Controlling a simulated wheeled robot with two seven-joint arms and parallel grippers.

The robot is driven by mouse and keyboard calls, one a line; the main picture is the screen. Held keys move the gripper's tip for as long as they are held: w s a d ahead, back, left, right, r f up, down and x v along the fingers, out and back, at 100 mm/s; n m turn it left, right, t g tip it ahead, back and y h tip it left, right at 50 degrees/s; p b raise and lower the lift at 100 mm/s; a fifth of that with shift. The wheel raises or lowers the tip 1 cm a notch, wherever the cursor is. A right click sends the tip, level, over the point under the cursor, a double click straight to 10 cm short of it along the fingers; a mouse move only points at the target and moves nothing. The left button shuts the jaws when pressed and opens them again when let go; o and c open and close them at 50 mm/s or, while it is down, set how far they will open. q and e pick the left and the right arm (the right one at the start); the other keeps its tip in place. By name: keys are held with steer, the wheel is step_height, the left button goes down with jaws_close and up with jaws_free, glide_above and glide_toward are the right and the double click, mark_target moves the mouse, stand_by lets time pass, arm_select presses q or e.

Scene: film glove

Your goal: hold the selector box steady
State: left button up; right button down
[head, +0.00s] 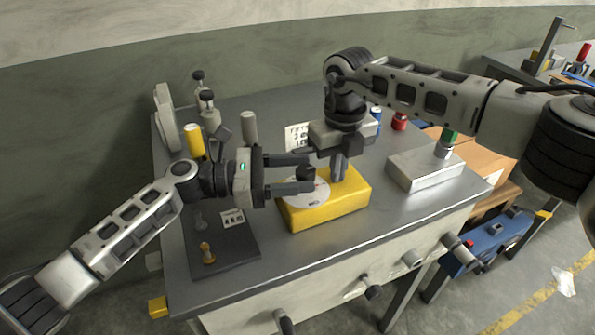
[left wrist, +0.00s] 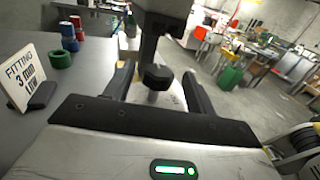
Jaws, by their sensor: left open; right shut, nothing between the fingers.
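The selector box (head: 345,203) is a yellow block near the middle of the table, with a white dial disc (head: 312,196) and a black knob (head: 306,173) on top. My left gripper (head: 306,172) is open and reaches in from the left at knob height. In the left wrist view, the knob (left wrist: 157,77) appears between the two open fingers (left wrist: 157,84); contact cannot be told. My right gripper (head: 338,178) points down, shut and empty, at the box top just right of the knob. It hides part of the box; whether it touches is unclear.
A sign (left wrist: 25,76) reading "FITTING 3 mm LOW" stands behind the box. A dark mat (head: 228,258) with a small brass piece (head: 207,252) lies front left. A metal block (head: 425,170) stands right. Yellow (head: 194,140) and grey cylinders (head: 249,128) stand back left. The front tabletop is clear.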

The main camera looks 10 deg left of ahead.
arm_select(q)
steer(key=shift+d, duration=0.25)
steer(key=shift+f, duration=0.1)
steer(key=c, duration=1)
steer(key=shift+o, duration=0.2)
steer(key=shift+s+d+f+n+t+y, duration=0.15)
steer(key=shift+n+t+y, duration=0.1)
steer(key=shift+n+t, duration=0.4)
steer(key=shift+s+a+r+n+t+y, duration=0.1)
steer(key=shift+n+t+y, duration=0.2)
steer(key=shift+t, duration=0.55)
steer(key=shift+d+n+t+y, duration=0.1)
steer(key=shift+n+t+y, duration=0.85)
steer(key=shift+n+t, duration=0.65)
steer(key=shift+t, duration=0.3)
steer(key=o, duration=1)
steer(key=shift+c, duration=0.2)
